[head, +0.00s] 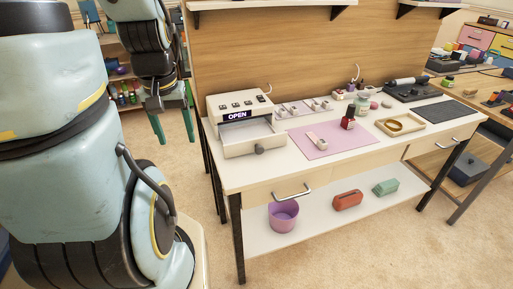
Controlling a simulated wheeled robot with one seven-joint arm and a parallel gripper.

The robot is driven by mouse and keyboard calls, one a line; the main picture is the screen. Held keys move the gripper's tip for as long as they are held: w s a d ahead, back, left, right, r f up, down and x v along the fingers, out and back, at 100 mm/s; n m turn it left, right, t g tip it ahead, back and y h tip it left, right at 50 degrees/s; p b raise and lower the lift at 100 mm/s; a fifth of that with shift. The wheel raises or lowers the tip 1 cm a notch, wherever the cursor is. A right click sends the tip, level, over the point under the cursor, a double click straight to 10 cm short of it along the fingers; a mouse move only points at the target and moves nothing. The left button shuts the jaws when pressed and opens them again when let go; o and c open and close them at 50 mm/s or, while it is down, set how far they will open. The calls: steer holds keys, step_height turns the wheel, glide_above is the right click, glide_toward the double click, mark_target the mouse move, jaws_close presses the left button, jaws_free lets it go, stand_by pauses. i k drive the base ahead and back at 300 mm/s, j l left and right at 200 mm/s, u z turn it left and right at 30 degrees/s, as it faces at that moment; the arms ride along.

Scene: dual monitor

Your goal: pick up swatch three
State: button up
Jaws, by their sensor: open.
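A strip of small pale pieces (303,107), which may be the swatches, lies at the back of the white table, right of a boxy device. The pieces are too small to read, so I cannot tell which is swatch three. My gripper (175,138) hangs to the left of the table, with its two green fingers pointing down. It is open and empty, apart from the table and everything on it.
The boxy device (238,142) with an OPEN display stands at the table's left end. A pink mat (325,149) holds a dark red bottle (348,121) and a small pale item (318,143). A wooden tray (400,129) sits to the right. A shelf overhangs above. Carpet (183,177) is clear below my gripper.

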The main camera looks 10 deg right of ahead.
mark_target(321, 143)
steer(key=i+l+z, duration=0.1)
steer(key=z, duration=0.3)
steer(key=i+z, duration=0.2)
steer(key=z, duration=0.15)
